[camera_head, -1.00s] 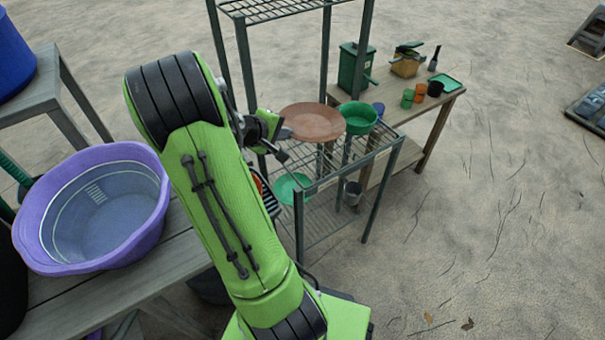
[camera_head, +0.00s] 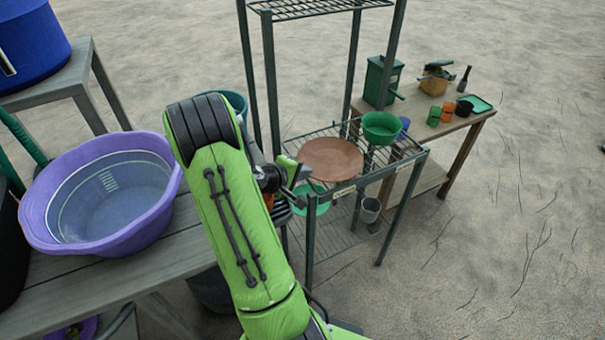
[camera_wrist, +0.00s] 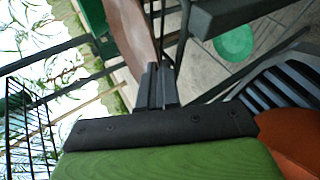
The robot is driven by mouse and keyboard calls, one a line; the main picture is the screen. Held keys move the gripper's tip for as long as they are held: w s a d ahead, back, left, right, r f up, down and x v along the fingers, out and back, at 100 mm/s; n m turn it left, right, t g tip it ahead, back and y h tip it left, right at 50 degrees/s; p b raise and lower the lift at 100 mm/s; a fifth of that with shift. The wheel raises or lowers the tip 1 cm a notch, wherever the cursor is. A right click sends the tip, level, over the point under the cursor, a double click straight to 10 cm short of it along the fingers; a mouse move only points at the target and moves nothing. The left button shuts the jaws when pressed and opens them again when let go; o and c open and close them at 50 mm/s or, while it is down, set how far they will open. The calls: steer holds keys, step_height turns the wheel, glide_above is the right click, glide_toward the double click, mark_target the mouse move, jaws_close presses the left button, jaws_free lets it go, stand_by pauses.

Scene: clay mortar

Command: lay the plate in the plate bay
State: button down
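The plate (camera_head: 331,160) is a round, reddish-brown disc, roughly level over the left part of the shelf's wire deck. I cannot tell whether it touches the wires. My gripper (camera_head: 295,174) is at the plate's left edge. In the wrist view, the fingers of my gripper (camera_wrist: 157,88) are close together on the rim of the plate (camera_wrist: 137,35), so it is shut on the plate. A label (camera_head: 344,192) is on the deck's front edge; its text is too small to read. The part of the deck under the plate is hidden.
A green bowl (camera_head: 382,127) stands on the deck right of the plate. Dark shelf posts (camera_head: 271,85) rise close to my arm. A green dish (camera_head: 312,200) is lower down. A purple tub (camera_head: 105,190) sits on the left table. A wooden bench (camera_head: 455,122) stands behind right.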

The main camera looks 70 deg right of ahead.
steer(key=shift+f, duration=0.2)
steer(key=c, duration=1.6)
jaws_free()
steer(key=shift+c, duration=0.2)
steer(key=shift+r, duration=0.1)
steer(key=w+a+r+t+y+p, duration=0.1)
steer(key=w+a+r+t+y, duration=0.2)
steer(key=a, duration=0.6)
steer(key=w+a+r+t+y+p, duration=0.1)
steer(key=w+a+r, duration=0.1)
steer(key=a+r, duration=0.5)
steer(key=w+a+r+t+y+p, duration=0.1)
steer(key=w+a+r+t+y, duration=0.15)
steer(key=a, duration=0.75)
steer(key=s+a+r+n+t+y, duration=0.1)
steer(key=s+a+r+n+y, duration=0.1)
steer(key=a, duration=0.6)
steer(key=s+a+r+n+t+y, duration=0.1)
steer(key=s+a+r+t+y, duration=0.1)
steer(key=s+a+r, duration=0.2)
steer(key=a, duration=0.3)
steer(key=shift+a+r+n+y, duration=0.3)
steer(key=shift+a+n+y, duration=0.05)
steer(key=shift+n, duration=0.05)
